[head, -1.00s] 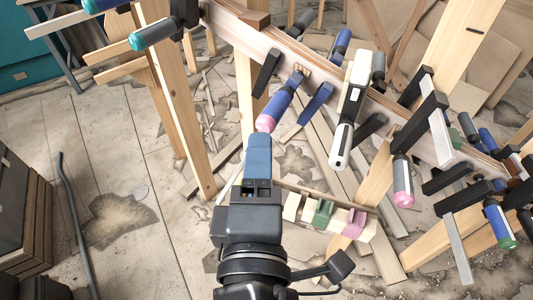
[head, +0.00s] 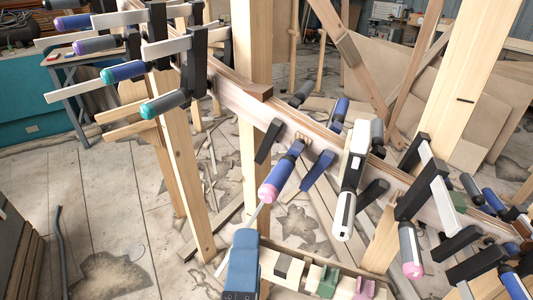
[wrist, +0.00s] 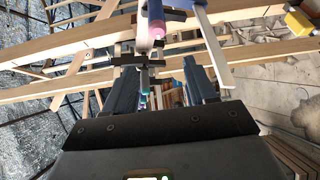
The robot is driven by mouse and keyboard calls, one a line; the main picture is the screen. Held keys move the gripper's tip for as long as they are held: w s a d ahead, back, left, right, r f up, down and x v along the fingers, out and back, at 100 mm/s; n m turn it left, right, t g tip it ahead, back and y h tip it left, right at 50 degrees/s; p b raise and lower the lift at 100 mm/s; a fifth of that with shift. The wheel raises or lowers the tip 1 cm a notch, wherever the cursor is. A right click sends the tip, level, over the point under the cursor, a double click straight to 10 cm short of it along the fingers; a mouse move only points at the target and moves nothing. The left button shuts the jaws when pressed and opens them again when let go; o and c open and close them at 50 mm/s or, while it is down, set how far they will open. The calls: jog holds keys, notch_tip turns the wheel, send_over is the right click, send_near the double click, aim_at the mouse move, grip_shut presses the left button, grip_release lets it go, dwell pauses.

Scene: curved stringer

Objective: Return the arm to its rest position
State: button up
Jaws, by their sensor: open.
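My gripper (head: 243,262) shows at the bottom middle of the head view, as a blue finger pointing up the picture. In the wrist view, its two blue fingers stand apart with a gap between them (wrist: 160,90); it is open and seems to hold nothing. A pink handle also shows beyond the fingers in the wrist view (wrist: 146,35). The true distance to it is unclear.
A curved wooden stringer (head: 275,115) on posts crosses the view, with several clamps along it. A white-barred clamp (head: 350,180) stands right of the gripper. A wooden rack with coloured pieces (head: 340,275) is at the lower right. The floor at left (head: 120,200) is mostly clear.

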jog(key=s+d+f+m+g+y, duration=0.1)
jog(key=s+d+f+m+g, duration=0.2)
jog(key=d+f, duration=0.35)
jog(key=s+d+f+m+g+y, duration=0.1)
jog(key=s+d+f+m, duration=0.2)
jog(key=s+d+f, duration=0.35)
jog(key=s+d+r+m+h, duration=0.2)
jog(key=s+d+r+m, duration=0.1)
jog(key=s+d+m, duration=0.9)
jog(key=shift+s+d+t+h, duration=0.2)
jog(key=shift+s+t+h, duration=0.15)
jog(key=shift+s, duration=0.25)
